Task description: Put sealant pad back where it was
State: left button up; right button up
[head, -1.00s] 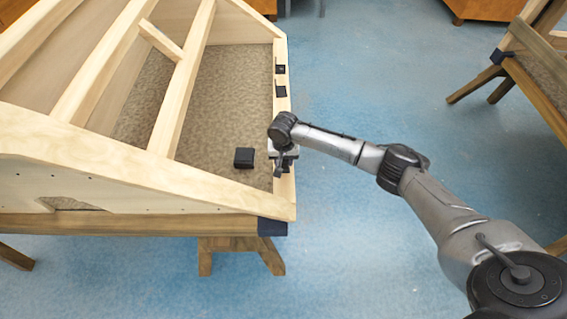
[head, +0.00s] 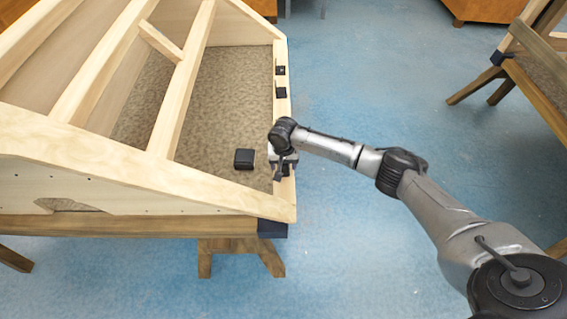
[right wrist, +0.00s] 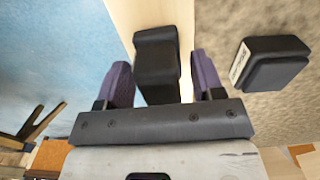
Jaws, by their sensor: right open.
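My right gripper (head: 282,172) is at the right edge rail of the wooden frame, pointing down. In the right wrist view its two purple fingers (right wrist: 163,80) are open, one on each side of a black block (right wrist: 157,60) on the pale wooden rail. The fingers appear apart from the block. A second black block (right wrist: 272,62) with a white label lies on the brown speckled panel, to the right of the fingers; in the head view it is the dark block (head: 244,158) left of the gripper. Which block is the sealant pad, I cannot tell. My left gripper is out of view.
Two small black blocks sit farther along the rail, one at the far end (head: 280,70) and one nearer (head: 281,92). The wooden bodyframe (head: 160,180) has slanted beams to the left. Blue floor is clear to the right; another wooden frame (head: 530,75) stands far right.

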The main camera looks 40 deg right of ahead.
jog(key=shift+r, duration=0.1)
notch_tip(320, 180, up, 12)
jog(key=p, duration=0.3)
jog(key=shift+p, duration=0.35)
jog(key=w+a+r+n+t+h, duration=0.1)
jog(key=w+a+r+n+t, duration=0.1)
jog(key=a+r+n+t, duration=0.7)
jog(key=s+a+r+n, duration=0.1)
jog(key=s+a+n, duration=0.1)
jog(key=s+n, duration=0.2)
jog(key=s+f+m+g, duration=0.1)
jog(key=s+f, duration=0.4)
jog(key=s, duration=0.5)
jog(key=s+a+f+m+g, duration=0.1)
jog(key=s+f+g, duration=0.1)
jog(key=s+f, duration=0.4)
jog(key=s+a+f+m+g+y, duration=0.1)
jog(key=s+f, duration=0.4)
jog(key=s, duration=1.1)
jog(key=shift+f+g, duration=0.2)
jog(key=shift+g, duration=0.5)
